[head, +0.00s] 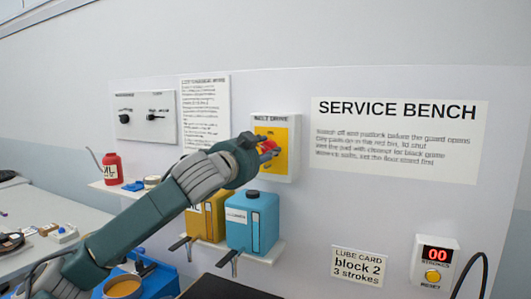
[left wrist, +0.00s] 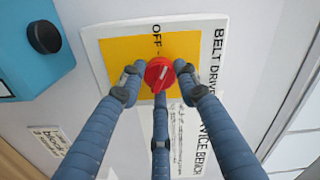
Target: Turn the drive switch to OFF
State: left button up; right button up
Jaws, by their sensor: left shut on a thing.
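The drive switch is a red rotary knob (head: 268,146) on a yellow plate in a white wall box headed "BELT DRIVE" (head: 277,119). In the left wrist view the knob (left wrist: 159,74) sits on the yellow plate, with the word OFF and a short dash (left wrist: 156,36) above it in the picture. My left gripper (head: 266,149) is at the box, and its fingers (left wrist: 158,82) are shut around the knob. They hide part of the plate and any other marks there. I cannot clearly read which way the knob points. My right gripper is not in view.
Yellow (head: 208,217) and blue (head: 251,222) containers stand on a shelf below the box. A red oil can (head: 112,168) stands further left. A panel with black knobs (head: 147,116) and a counter reading 00 (head: 435,263) are also on the wall.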

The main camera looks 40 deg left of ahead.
pick_arm(q)
jog(key=n, duration=0.2)
jog(key=shift+a+n, duration=0.1)
jog(key=shift+n, duration=0.6)
jog(key=shift+f, duration=0.2)
jog(key=o, duration=1)
jog(key=shift+c, duration=0.2)
jog(key=shift+o, duration=0.9)
jog(key=shift+s+a, duration=0.1)
jog(key=shift+a, duration=0.05)
jog(key=shift+s+d, duration=0.25)
jog(key=v, duration=1.1)
jog(key=shift+s+a, duration=0.15)
jog(key=shift+s, duration=0.1)
